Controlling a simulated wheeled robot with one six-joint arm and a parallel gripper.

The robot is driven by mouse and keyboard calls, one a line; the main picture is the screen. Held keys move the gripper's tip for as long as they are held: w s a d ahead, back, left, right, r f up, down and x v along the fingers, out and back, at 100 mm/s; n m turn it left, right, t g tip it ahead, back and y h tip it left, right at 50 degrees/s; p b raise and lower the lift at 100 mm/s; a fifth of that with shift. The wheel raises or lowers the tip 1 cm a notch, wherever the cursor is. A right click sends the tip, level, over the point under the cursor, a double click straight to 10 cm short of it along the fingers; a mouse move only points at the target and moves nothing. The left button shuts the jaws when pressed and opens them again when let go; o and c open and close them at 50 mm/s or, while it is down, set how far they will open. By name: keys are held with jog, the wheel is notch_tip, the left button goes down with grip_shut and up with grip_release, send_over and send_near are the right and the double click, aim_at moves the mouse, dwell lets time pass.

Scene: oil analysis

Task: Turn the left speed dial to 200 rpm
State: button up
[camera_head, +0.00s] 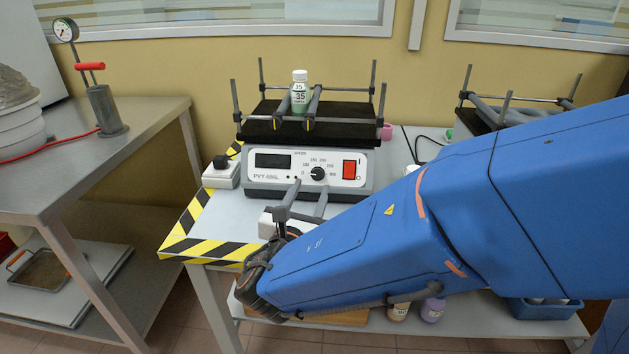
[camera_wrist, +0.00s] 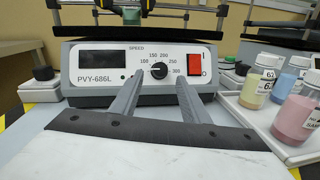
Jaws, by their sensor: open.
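The left shaker, marked PVY-686L, stands on the table. Its black speed dial (camera_head: 317,173) sits on the white front panel between a dark display (camera_head: 273,161) and a red power switch (camera_head: 349,169). In the wrist view the dial (camera_wrist: 158,70) shows between and beyond my two fingers, with numbers around it from 0 to 300. The display looks blank. My gripper (camera_head: 306,198) is open and empty in front of the panel, its fingers (camera_wrist: 155,90) pointing at the panel on either side of the dial, apart from it.
A bottle (camera_head: 299,92) marked 35 is held between bars on the shaker's platform (camera_head: 270,127). A second shaker (camera_head: 483,112) stands to the right. Bottles (camera_wrist: 258,88) stand in a tray at right in the wrist view. A white box with a dark knob (camera_head: 221,172) is left of the shaker.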

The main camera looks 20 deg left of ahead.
aim_at(316, 176)
jog(key=shift+w+a, duration=0.15)
jog(key=shift+w, duration=1.1)
jog(key=shift+w+a, duration=0.1)
jog(key=shift+w, duration=1.1)
jog(key=c, duration=1.1)
